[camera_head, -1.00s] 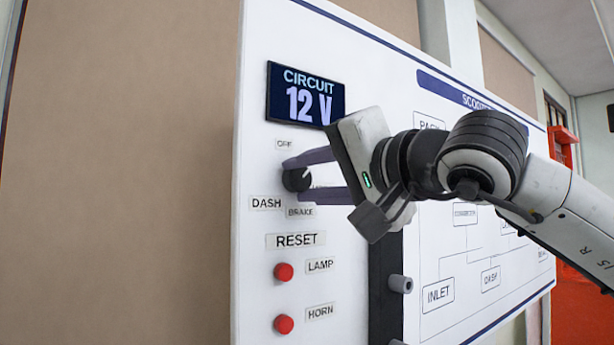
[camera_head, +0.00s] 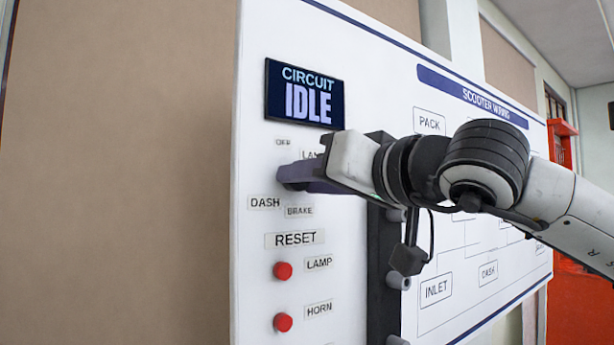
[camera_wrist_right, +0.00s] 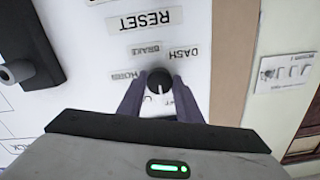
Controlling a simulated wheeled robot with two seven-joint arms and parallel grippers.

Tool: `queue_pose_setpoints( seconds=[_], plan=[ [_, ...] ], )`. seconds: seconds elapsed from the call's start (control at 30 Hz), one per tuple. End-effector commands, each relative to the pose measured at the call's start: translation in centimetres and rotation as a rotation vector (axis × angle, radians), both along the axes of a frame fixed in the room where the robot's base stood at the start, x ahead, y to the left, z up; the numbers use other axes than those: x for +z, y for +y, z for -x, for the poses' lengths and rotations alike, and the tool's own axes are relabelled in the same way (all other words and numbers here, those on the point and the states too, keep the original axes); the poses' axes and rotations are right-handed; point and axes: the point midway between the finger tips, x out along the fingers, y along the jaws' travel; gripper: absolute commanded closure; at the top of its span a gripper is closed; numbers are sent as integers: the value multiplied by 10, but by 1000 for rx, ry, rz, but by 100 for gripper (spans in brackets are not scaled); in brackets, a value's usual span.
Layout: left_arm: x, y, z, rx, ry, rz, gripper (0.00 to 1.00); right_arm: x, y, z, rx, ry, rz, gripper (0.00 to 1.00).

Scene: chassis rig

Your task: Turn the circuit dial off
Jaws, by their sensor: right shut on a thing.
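The circuit dial (camera_wrist_right: 159,79) is a round black knob with a white pointer line on the white board. My right gripper (camera_wrist_right: 159,86) is shut on it, one purple finger at each side. In the wrist view, where the labels appear upside down, the pointer points down toward my gripper, roughly between two partly hidden labels. In the head view my right gripper (camera_head: 284,176) covers the dial. The OFF label (camera_head: 283,142) is above the fingers. The display (camera_head: 304,94) reads CIRCUIT IDLE. My left gripper is not in view.
Below the dial are a DASH label (camera_head: 265,203), a RESET label (camera_head: 295,239) and two red buttons, LAMP (camera_head: 283,271) and HORN (camera_head: 283,322). A dark vertical bar (camera_head: 384,285) with grey knobs stands right of them. The wall left of the board is bare.

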Motion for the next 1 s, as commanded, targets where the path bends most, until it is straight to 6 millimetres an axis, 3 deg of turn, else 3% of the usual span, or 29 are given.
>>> queue_pose_setpoints(
  seconds=[0.63,0.67,0.73,1.0],
  plan=[
    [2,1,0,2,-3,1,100,-2,1,0,0,-25,42,91],
    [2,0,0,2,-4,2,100,-2,1,0,0,-25,41,63],
    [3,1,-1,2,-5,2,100,-2,1,0,1,-25,41,52],
    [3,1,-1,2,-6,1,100,-1,0,0,1,-25,38,50]
  ],
)
